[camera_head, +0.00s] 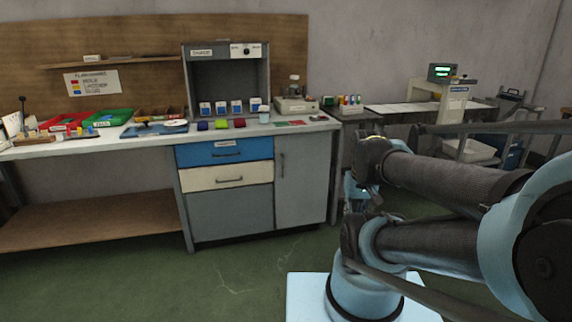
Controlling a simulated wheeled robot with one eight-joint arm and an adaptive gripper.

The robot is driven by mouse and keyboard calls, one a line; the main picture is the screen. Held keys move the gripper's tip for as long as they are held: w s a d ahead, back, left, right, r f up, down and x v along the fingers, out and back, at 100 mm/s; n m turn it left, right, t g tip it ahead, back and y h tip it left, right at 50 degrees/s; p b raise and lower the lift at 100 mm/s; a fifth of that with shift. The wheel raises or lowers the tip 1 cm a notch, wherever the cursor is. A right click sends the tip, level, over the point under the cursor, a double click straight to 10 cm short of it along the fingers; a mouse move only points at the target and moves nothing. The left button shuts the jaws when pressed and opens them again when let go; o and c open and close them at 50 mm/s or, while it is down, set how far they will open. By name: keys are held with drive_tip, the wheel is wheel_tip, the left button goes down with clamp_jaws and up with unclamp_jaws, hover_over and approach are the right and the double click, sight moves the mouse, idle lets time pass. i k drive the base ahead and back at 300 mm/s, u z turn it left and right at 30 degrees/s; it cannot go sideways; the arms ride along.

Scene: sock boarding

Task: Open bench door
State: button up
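The grey bench door (302,185) is the tall panel at the right end of the bench's cabinet, seen in the head view. It looks shut and flush with the front. A thin dark vertical handle (282,163) is near its left edge. My arm fills the right side of the view, in front and to the right of the door, with a visible gap of floor between.
Left of the door are a blue drawer (225,152), a cream drawer (226,176) and a grey panel (230,212), all looking shut. The benchtop (150,140) carries trays, small blocks and a cup. The green floor (255,265) before the cabinet is clear.

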sight(302, 161)
drive_tip(key=z, duration=0.05)
drive_tip(key=i, duration=1)
drive_tip(key=u, duration=0.05)
